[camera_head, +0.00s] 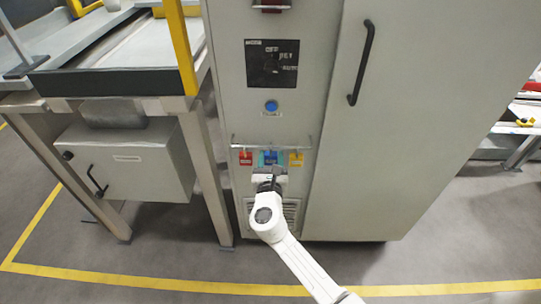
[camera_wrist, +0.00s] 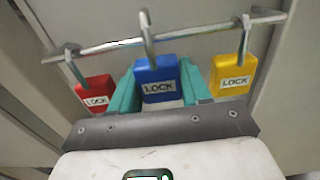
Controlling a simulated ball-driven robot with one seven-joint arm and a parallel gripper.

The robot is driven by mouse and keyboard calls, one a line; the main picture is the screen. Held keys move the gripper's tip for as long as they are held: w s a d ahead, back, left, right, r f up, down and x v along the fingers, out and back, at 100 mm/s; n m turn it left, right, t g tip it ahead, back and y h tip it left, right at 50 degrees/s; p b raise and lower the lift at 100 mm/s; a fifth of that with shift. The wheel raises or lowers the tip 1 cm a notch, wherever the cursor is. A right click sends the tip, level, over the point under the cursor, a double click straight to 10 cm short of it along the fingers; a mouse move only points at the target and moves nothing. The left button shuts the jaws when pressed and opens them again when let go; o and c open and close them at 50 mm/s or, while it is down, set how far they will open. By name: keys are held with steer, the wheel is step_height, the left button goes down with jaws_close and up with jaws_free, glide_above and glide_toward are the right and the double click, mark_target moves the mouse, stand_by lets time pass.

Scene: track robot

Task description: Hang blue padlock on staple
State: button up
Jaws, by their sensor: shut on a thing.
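The blue padlock (camera_wrist: 156,80), marked LOCK, is between the teal fingertips of my gripper (camera_wrist: 159,88) in the wrist view. My gripper is shut on its body. Its metal shackle points up and crosses the rail; I cannot tell whether it is around the rail or in front of it. In the head view the blue padlock (camera_head: 270,157) is at the rail on the cabinet front, with my gripper (camera_head: 268,164) at it. I cannot identify a separate staple for certain.
A red padlock (camera_wrist: 96,94) and a yellow padlock (camera_wrist: 233,76) hang on the metal rail (camera_wrist: 108,46), close on either side of my gripper. The cabinet door has a black handle (camera_head: 361,62). A workbench leg (camera_head: 205,175) stands left of the cabinet.

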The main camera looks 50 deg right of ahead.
steer(key=p+v, duration=0.4)
steer(key=v, duration=0.8)
stand_by(0.6)
steer(key=shift+r, duration=0.1)
